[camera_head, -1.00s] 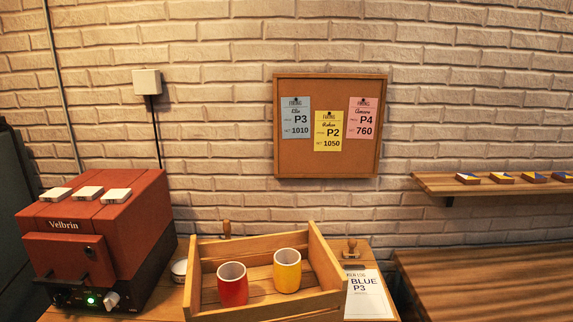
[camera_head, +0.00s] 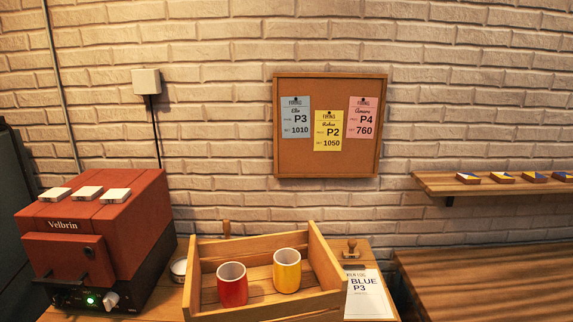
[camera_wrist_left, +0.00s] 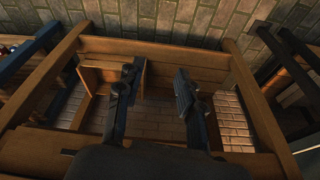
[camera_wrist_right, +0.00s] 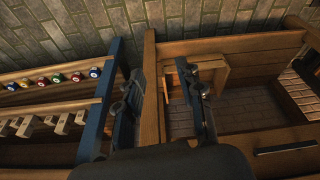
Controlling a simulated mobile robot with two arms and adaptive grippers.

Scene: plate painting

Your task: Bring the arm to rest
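My left gripper (camera_wrist_left: 158,92) shows in the left wrist view, its two dark fingers apart with nothing between them, above a wooden frame. My right gripper (camera_wrist_right: 168,92) shows in the right wrist view, also with fingers apart and empty, above the side of a wooden frame. Neither arm is in the head view. There, a red cup (camera_head: 232,285) and a yellow cup (camera_head: 287,271) stand upright in a wooden tray (camera_head: 193,290). A red kiln (camera_head: 100,235) with a green light stands to the left.
A pinboard (camera_head: 328,168) holds three cards. A log sheet (camera_head: 368,300) lies right of the tray near a wooden stamp (camera_head: 351,250). A shelf (camera_head: 440,184) carries several small blocks. The bench (camera_head: 490,280) at right looks clear. A blue post (camera_wrist_right: 97,120) stands beside my right gripper.

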